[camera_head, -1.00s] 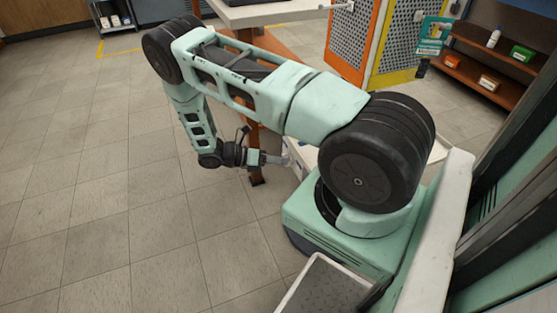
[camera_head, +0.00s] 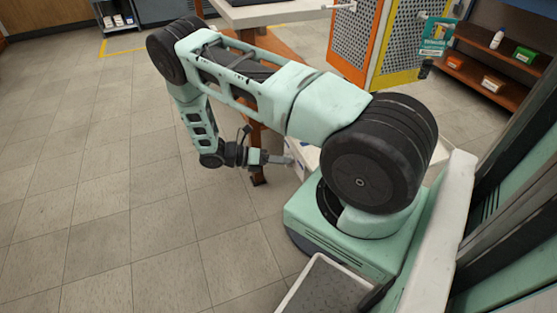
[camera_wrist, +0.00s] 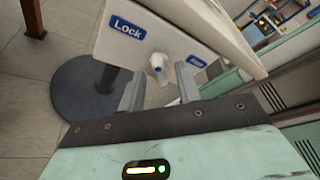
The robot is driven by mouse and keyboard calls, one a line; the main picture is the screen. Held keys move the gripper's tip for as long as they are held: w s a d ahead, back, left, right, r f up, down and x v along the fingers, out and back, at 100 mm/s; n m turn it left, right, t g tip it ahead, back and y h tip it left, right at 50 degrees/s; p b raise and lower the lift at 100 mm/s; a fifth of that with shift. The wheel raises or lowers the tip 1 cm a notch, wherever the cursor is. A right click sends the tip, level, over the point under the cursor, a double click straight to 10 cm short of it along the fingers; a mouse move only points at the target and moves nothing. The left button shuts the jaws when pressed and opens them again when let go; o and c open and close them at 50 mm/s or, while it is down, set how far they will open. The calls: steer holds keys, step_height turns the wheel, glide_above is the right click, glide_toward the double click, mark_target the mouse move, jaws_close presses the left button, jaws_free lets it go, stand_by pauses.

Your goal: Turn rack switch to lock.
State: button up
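In the wrist view, a white panel (camera_wrist: 180,35) carries a blue "Lock" label (camera_wrist: 128,29) on its left and a second blue label (camera_wrist: 197,61) on its right, too small to read. A pale switch knob (camera_wrist: 157,63) sits on the panel between and below the labels. My gripper (camera_wrist: 160,85) is open, with one finger on each side of the knob's line. The fingertips are close to the panel; contact with the knob cannot be made out. In the head view my gripper (camera_head: 283,161) is small and low beside the white panel, and the switch cannot be made out.
A white-topped table (camera_head: 275,13), orange and yellow mesh panels (camera_head: 357,35) and a shelf with boxes (camera_head: 480,75) stand at the back. The floor at left is clear.

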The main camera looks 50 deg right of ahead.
steer(key=shift+w+a, duration=0.1)
steer(key=v, duration=1.7)
steer(key=shift+r, duration=0.15)
steer(key=shift+a, duration=0.1)
